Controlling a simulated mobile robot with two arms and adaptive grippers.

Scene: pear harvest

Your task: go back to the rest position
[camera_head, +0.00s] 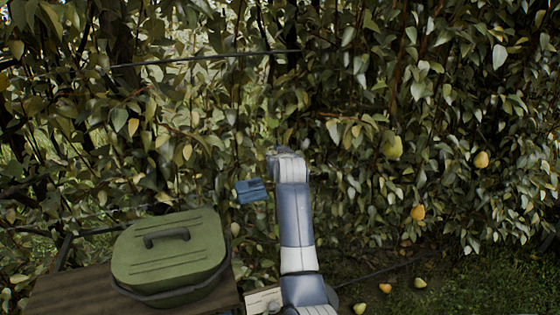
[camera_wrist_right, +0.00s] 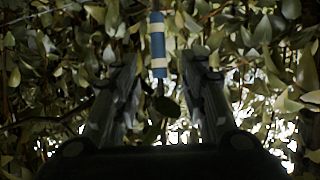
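My right arm rises through the middle of the head view, and its wrist end (camera_head: 285,165) is up against the foliage. Its fingers are hardly visible there. In the right wrist view my right gripper (camera_wrist_right: 158,95) is open, with its two dark fingers well apart and no pear between them. Beyond the fingers, a blue rod-like thing with pale bands (camera_wrist_right: 157,45) shows among the leaves. My left gripper is not in view.
A lidded green box (camera_head: 170,250) stands on a wooden table (camera_head: 70,293) at lower left. A small blue object (camera_head: 252,190) is left of my arm. Pears hang on the right, one green (camera_head: 392,147), one yellow (camera_head: 481,159), one orange (camera_head: 418,212). Fallen pears (camera_head: 420,283) lie on grass.

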